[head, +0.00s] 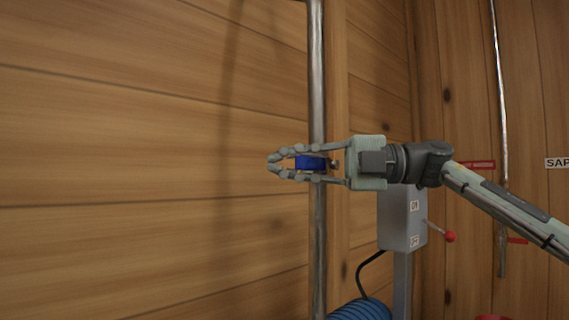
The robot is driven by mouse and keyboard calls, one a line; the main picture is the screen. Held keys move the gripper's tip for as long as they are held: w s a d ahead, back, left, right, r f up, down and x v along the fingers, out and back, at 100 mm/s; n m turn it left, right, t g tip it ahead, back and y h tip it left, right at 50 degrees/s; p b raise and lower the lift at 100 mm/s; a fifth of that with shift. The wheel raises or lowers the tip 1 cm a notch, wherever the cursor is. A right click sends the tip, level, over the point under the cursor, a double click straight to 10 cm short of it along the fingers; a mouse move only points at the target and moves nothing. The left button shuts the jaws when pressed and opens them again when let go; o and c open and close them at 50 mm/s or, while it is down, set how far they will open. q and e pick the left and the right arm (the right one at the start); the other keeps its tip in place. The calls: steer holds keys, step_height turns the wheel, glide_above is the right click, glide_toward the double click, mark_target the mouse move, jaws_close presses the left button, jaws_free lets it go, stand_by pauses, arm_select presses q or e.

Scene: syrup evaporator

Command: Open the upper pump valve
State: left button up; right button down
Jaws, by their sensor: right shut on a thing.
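The upper pump valve shows as a small blue handle (309,162) on a vertical metal pipe (317,90) in the head view. My right gripper (272,165) reaches in from the right and is shut around the blue handle, with its fingers above and below it. The fingertips meet just left of the pipe. Part of the handle is hidden by the fingers. My left gripper is not in view.
A grey switch box (400,222) marked ON and OFF, with a red-knobbed lever (450,236), stands below my right arm. A coiled blue hose (360,310) lies at the bottom. A second pipe (502,120) with red handles runs at right. Wooden walls stand behind.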

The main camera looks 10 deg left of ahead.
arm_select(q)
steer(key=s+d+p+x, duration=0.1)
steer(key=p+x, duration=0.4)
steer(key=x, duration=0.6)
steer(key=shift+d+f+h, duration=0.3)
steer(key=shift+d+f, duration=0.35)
arm_select(e)
steer(key=shift+w+d+r+m+t+y, duration=0.15)
steer(key=shift+w+r+m+t+y, duration=0.1)
steer(key=shift+r+m+y, duration=0.75)
steer(key=shift+w+d+r+m+t+y, duration=0.2)
steer(key=shift+r+m+y, duration=0.55)
steer(key=shift+m, duration=0.45)
steer(key=shift+w+d+r+m+t+y, duration=0.15)
steer(key=shift+w+r+m+t+y, duration=0.1)
steer(key=shift+r+m+y, duration=0.75)
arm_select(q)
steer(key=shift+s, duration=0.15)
arm_select(e)
steer(key=shift+f, duration=0.15)
steer(key=c, duration=1.4)
jaws_free()
steer(key=shift+h, duration=0.25)
steer(key=v, duration=1.2)
